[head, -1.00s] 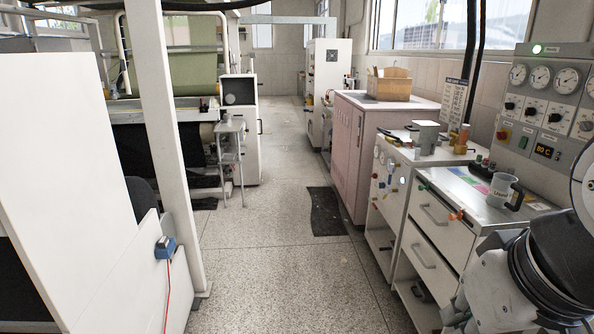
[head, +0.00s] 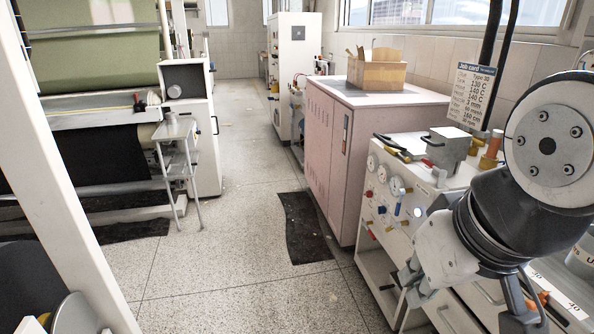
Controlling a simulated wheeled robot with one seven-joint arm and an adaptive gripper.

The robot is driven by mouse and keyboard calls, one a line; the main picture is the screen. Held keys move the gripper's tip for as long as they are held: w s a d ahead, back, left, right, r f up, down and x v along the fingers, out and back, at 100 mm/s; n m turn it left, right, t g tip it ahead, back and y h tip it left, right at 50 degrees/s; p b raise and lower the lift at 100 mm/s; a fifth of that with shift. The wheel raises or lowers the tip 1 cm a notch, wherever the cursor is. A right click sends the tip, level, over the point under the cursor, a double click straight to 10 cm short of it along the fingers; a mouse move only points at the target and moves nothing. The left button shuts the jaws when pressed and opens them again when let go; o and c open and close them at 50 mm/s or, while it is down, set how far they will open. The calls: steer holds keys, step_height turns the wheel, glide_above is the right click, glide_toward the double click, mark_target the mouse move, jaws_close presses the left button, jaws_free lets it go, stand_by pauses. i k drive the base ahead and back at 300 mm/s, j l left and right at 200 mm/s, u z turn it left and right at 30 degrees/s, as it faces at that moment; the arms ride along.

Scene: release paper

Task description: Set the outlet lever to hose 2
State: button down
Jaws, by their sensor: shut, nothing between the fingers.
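The white unit (head: 371,275) with dials stands at right of centre in the head view. Its front has round gauges (head: 383,174), small red and blue fittings, and a lit white spot. A blue-tipped fitting (head: 397,209) and a red one (head: 373,233) stick out. I cannot tell which is the outlet lever, and hose labels are not readable. My arm comes in from the right. My gripper (head: 412,284), small and partly unclear, looks shut and empty, in front of the unit's lower right side in the picture.
A pink cabinet (head: 341,142) with a cardboard box (head: 377,73) stands behind the unit. A job card (head: 474,92) hangs at right. A small grey stand (head: 178,160) and white post (head: 60,190) are at left. A dark mat (head: 304,228) lies on the otherwise clear aisle floor.

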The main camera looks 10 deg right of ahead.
mark_target(392, 227)
steer(key=i, duration=2)
